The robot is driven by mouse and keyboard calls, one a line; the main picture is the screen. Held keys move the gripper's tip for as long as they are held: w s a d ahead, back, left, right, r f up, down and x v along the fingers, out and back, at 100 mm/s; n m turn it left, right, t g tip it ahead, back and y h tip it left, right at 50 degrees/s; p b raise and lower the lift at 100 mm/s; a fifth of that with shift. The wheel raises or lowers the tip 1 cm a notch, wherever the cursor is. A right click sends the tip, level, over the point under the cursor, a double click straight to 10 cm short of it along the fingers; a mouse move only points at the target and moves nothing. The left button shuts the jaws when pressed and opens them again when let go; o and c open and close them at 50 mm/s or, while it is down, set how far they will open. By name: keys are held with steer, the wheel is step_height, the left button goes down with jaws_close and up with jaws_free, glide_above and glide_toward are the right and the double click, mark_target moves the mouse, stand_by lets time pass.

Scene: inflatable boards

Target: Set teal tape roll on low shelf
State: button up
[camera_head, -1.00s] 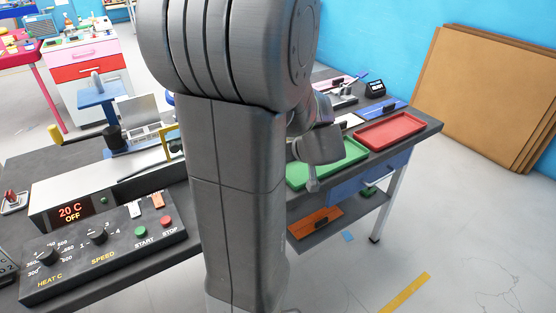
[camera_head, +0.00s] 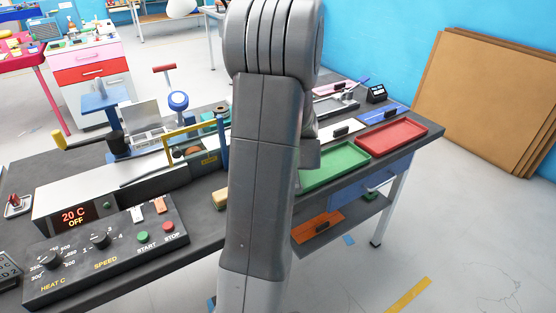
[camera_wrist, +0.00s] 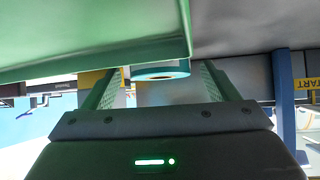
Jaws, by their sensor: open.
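The teal tape roll (camera_wrist: 160,72) shows in the wrist view between the fingers of my gripper (camera_wrist: 160,88). Part of it is hidden by the rim of the green tray. My gripper is open; I cannot tell whether either finger touches the roll. In the head view my arm hides the gripper's fingers and the roll. The low shelf (camera_head: 352,221) is under the right end of the workbench, with an orange tray (camera_head: 318,228) on it.
The green tray (camera_head: 335,163) lies on the bench beside my arm and fills the upper left of the wrist view. A red tray (camera_head: 391,136) is to its right. A machine with a control panel (camera_head: 105,255) stands at left. The floor right of the bench is mostly clear.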

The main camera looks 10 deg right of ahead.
steer(key=shift+x, duration=0.75)
steer(key=c, duration=1.2)
steer(key=shift+s+r, duration=0.1)
steer(key=shift+r, duration=0.1)
